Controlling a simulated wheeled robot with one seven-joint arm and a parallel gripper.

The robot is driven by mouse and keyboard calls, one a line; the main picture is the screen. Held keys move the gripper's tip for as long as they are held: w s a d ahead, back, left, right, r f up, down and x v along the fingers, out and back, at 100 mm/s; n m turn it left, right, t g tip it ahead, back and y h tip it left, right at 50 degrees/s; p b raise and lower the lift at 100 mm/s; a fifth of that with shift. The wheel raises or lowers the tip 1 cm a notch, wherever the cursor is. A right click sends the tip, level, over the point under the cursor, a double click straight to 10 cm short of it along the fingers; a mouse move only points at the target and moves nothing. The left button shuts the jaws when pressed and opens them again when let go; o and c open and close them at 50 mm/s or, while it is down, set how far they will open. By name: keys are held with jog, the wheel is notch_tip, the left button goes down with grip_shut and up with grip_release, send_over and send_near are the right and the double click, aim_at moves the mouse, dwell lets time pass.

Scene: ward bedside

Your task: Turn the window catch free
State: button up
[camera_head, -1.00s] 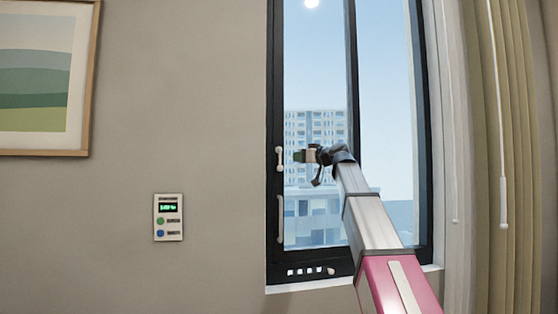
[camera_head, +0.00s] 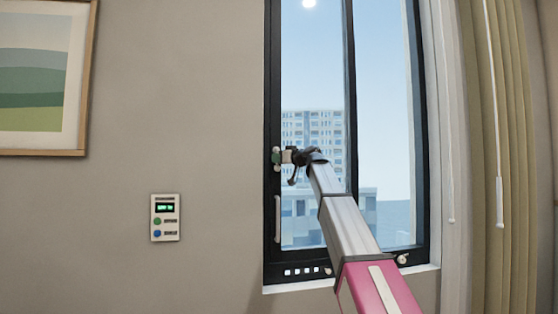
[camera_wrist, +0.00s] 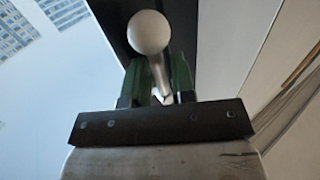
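The window catch (camera_head: 276,153) is on the left side of the black window frame, above a pale vertical handle. In the wrist view its white ball-ended lever (camera_wrist: 149,32) stands large in front of my gripper (camera_wrist: 160,70), tilted, its shaft running down between the two green fingers. In the head view my gripper (camera_head: 280,158) is at the catch and partly covers it. The finger gap is narrow around the shaft; whether the fingers press on it cannot be told.
A pale vertical handle (camera_head: 278,218) is on the frame below the catch. A small round fitting (camera_head: 402,259) sits at the window's lower right. A wall panel (camera_head: 165,218) and framed picture (camera_head: 40,75) are at left. Curtains (camera_head: 510,150) and a cord hang at right.

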grip_shut()
jog(key=shift+d, duration=0.1)
jog(key=shift+w+d+r+n+g+h, duration=0.15)
jog(key=shift+d+r+n+h, duration=0.45)
jog(key=shift+n+h, duration=1.25)
jog(key=shift+w+d+r+n+g+h, duration=0.15)
jog(key=shift+d+r+n+h, duration=0.45)
jog(key=shift+n+h, duration=1.25)
jog(key=shift+w+d+r+n+g+h, duration=0.25)
jog(key=shift+r+n+h, duration=0.65)
jog(key=shift+n+h, duration=0.9)
jog(key=shift+s, duration=0.1)
grip_release()
